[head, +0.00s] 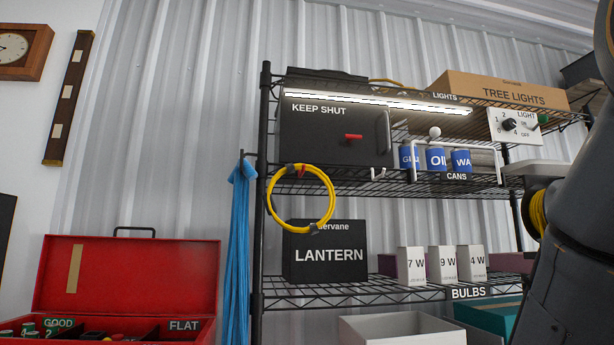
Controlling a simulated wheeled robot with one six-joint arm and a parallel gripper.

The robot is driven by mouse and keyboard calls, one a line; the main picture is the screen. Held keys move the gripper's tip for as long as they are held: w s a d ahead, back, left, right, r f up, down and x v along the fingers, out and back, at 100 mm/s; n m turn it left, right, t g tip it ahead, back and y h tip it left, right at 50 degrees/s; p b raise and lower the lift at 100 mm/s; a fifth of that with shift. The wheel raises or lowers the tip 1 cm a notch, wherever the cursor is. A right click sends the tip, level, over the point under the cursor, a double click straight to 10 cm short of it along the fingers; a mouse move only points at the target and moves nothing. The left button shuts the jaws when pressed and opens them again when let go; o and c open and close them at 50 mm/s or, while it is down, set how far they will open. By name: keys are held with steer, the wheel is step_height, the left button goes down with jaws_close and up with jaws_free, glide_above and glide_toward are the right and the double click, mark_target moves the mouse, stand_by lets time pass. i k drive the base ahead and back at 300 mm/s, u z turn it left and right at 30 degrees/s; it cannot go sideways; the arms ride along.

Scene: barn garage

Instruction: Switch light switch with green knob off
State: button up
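A white switch plate (505,134) marked LIGHT is at the right end of the upper shelf. It has a round black dial with numbers on its left. On its right, a small lever with a green knob (542,118) sticks out beside the ON and OFF marks. The knob points up and to the right; I cannot tell for sure which mark the lever is set to. The light strip (375,101) along the shelf's top glows white. My dark arm fills the right edge, close to the plate. My gripper cannot be made out.
A wire shelf rack (340,292) holds a KEEP SHUT cabinet (325,130), blue cans (436,159), a TREE LIGHTS box (500,90), a LANTERN box (325,262) and bulb boxes (443,264). A pale grey flat part (538,168) sits below the plate.

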mark_target(542, 119)
steer(key=z, duration=3.45)
steer(key=k, duration=0.8)
steer(key=u, duration=1.55)
steer(key=i, duration=0.35)
steer(key=u, duration=0.05)
